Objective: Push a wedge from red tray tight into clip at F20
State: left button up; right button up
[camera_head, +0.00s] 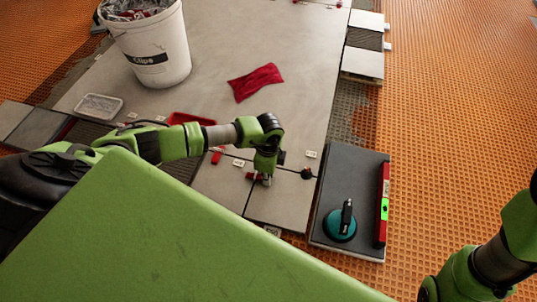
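The red tray (190,118) lies on the grey tiles, partly hidden behind my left arm. My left gripper (265,180) points down at the tile seam in front of the tray. A small red piece (253,176), a wedge or clip, shows at its fingertips; I cannot tell whether the fingers grip it. Another red piece (216,157) sits at a seam to the left. A dark red piece (306,173) stands at a seam to the right. Small white labels (238,162) lie along the seams; I cannot read F20. My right gripper is outside the picture.
A dark tile (345,170) at the right holds a teal suction cup (340,225) and a red level (383,205). A white clips bucket (160,50), a clear box (99,106) and a red cloth (255,82) lie farther back. Orange matting (450,120) is clear.

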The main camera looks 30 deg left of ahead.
pick_arm(q)
jog(key=o, duration=0.8)
jog(key=shift+a, duration=0.15)
jog(key=shift+o, duration=0.2)
jog(key=shift+r, duration=0.1)
notch_tip(320, 180, up, 12)
